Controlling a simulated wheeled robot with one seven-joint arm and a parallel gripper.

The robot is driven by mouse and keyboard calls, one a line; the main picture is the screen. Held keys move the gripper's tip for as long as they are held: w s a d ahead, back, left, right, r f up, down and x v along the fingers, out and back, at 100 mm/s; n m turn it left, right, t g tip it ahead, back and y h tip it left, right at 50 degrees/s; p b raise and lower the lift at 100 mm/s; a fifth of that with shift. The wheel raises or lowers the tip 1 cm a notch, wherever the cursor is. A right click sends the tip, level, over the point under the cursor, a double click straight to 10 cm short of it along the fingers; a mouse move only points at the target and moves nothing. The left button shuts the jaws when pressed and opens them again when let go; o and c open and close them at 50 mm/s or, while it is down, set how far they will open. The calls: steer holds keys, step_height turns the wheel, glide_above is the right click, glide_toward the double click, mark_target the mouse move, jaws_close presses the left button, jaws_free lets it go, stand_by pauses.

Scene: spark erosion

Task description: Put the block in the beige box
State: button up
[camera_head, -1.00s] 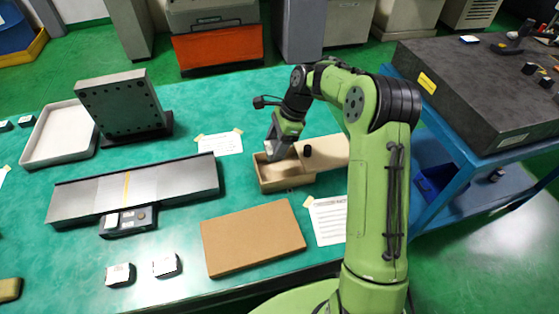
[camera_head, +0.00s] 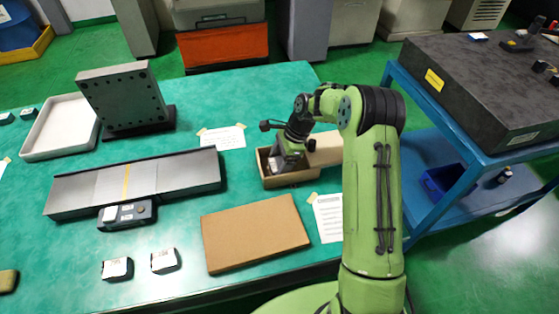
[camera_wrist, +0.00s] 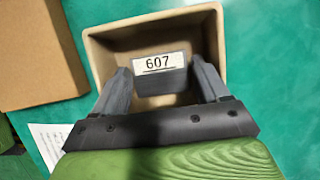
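The beige box (camera_head: 292,181) stands open on the green table, left of my arm in the head view. Its rim also shows in the wrist view (camera_wrist: 98,62). My gripper (camera_wrist: 160,82) reaches down into the box. A dark block (camera_wrist: 160,82) with a white label reading 607 sits between the fingertips, which appear to touch its sides. The block is within the box walls; whether it touches the box floor cannot be told. In the head view the gripper (camera_head: 288,163) mostly hides the block.
A beige panel (camera_head: 328,148) with a dark knob adjoins the box. A brown board (camera_head: 254,233) lies in front, and a paper sheet (camera_head: 328,217) beside it. Two white-topped blocks (camera_head: 117,268) (camera_head: 164,261) lie front left. A grey rail (camera_head: 90,190) and white tray (camera_head: 62,128) stand farther left.

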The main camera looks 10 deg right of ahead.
steer(key=shift+r, duration=0.1)
steer(key=p+v, duration=0.4)
steer(key=v, duration=0.8)
steer(key=s+a+r+n+h, duration=0.25)
steer(key=s+r+n, duration=0.3)
steer(key=r, duration=0.35)
steer(key=s+r+n+t+h, duration=0.1)
steer(key=s+n, duration=0.5)
steer(key=s, duration=0.6)
steer(key=s+r+n+t+h, duration=0.1)
steer(key=s+r+n+t, duration=0.3)
steer(key=s, duration=0.9)
steer(key=shift+s+a+r+n+t, duration=0.15)
steer(key=shift+a+r+n+t, duration=0.3)
steer(key=shift+n, duration=0.8)
steer(key=shift+d+r+p, duration=0.15)
steer(key=shift+r+p, duration=0.45)
steer(key=shift+r, duration=0.35)
